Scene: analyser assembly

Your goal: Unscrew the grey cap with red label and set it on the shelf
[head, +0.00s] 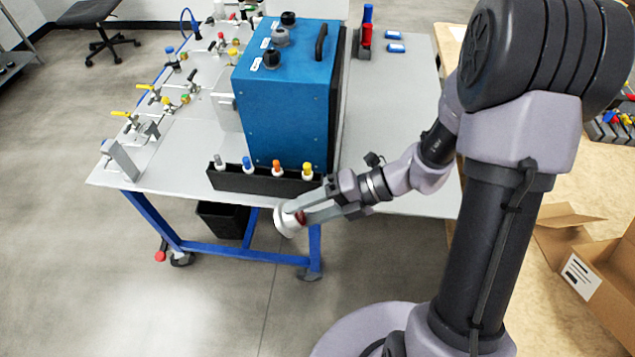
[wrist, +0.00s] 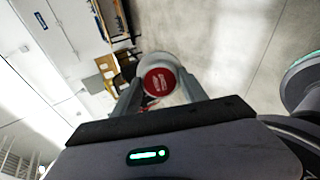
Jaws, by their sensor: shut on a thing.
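My gripper (head: 300,213) is shut on a pale grey, round cap (head: 286,222). It holds the cap in the air beyond the front edge of the table, above the floor. In the wrist view the cap's round red label (wrist: 160,81) faces the camera, between the two fingers of my gripper (wrist: 160,88). The blue analyser box (head: 285,95) stands on the table, with several caps or knobs on top, including a grey one (head: 280,37). I cannot tell which surface is the shelf.
A black rack (head: 262,183) with several small colour-capped bottles sits at the table's front edge. Valves and tubing stand on the table (head: 185,145) at left. An open cardboard box (head: 600,270) is at right.

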